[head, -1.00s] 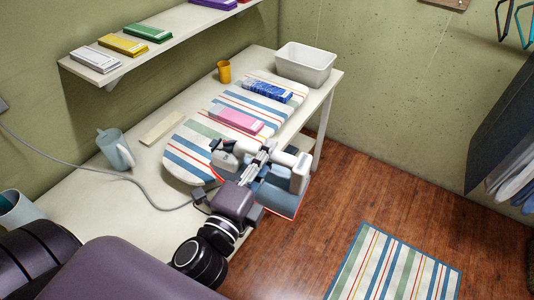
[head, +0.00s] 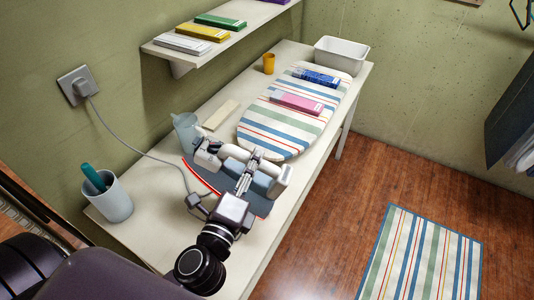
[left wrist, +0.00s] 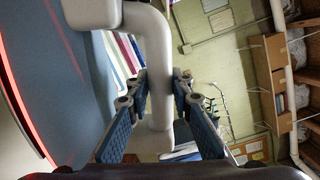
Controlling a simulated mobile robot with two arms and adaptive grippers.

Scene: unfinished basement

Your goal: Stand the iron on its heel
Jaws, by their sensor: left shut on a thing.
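My left gripper (head: 252,172) is shut on the white handle of the iron (head: 262,206). The iron has a blue-grey body with a red edge. In the head view it is over the white table (head: 150,228), beside the near end of the striped ironing board (head: 262,132). My gripper and arm hide part of it, and I cannot tell whether it touches the table. In the left wrist view the white handle (left wrist: 158,85) passes between the fingers, and the blue-grey body with its glowing red edge (left wrist: 50,75) fills the left side. My right gripper is not in view.
A grey cord runs to a wall plug (head: 80,86). A jug (head: 185,132) stands close behind the iron, and a cup with a teal item (head: 110,203) is to the left. A pink box (head: 297,104) and a blue box (head: 318,78) lie on the board.

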